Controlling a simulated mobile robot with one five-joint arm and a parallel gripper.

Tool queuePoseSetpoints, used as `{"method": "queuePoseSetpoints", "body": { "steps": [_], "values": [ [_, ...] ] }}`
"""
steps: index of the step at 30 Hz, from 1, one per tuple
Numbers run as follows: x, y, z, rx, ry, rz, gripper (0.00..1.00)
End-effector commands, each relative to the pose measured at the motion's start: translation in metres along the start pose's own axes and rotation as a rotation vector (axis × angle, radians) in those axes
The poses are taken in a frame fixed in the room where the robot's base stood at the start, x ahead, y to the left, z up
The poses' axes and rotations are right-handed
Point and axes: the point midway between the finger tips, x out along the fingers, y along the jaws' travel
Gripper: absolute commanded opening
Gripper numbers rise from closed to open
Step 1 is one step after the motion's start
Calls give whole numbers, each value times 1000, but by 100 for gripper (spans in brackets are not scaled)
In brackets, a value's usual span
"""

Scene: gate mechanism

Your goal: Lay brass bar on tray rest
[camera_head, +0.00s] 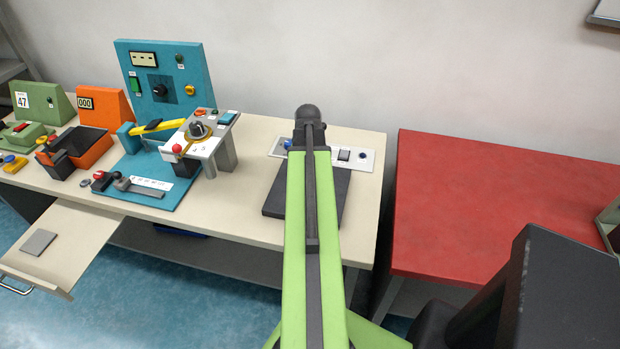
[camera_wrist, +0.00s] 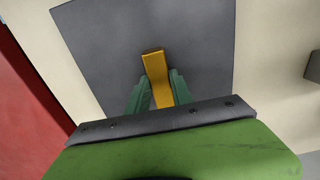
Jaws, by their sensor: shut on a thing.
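The brass bar (camera_wrist: 154,64) is a short yellow-orange bar in the wrist view. My gripper (camera_wrist: 159,85) is shut on it, with a green finger on each side, and the bar's far end sticks out past the fingertips. Below it lies a flat dark grey plate (camera_wrist: 110,45), which also shows in the head view (camera_head: 276,199) on the cream bench; it may be the tray rest, but I cannot tell for sure. The gap between bar and plate is not clear. In the head view my green arm hides the gripper and the bar.
A white panel (camera_head: 366,159) with a switch stands behind the plate. A teal gate mechanism (camera_head: 165,80) with a yellow lever (camera_head: 160,127) stands to the left. Orange (camera_head: 103,105) and green (camera_head: 40,102) units are further left. A red table (camera_head: 490,200) stands right across a gap.

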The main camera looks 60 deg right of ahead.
Motion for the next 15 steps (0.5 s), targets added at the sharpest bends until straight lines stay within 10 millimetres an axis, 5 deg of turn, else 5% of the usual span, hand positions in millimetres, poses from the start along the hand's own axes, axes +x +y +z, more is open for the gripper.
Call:
{"method": "queuePoseSetpoints", "body": {
  "steps": [2, 3, 7, 15],
  "values": [
    [4, 0, 0, 0, 0, 0, 0],
    [3, 0, 0, 0, 0, 0, 31],
    [2, 0, 0, 0, 0, 0, 48],
    [2, 0, 0, 0, 0, 0, 49]
  ]
}}
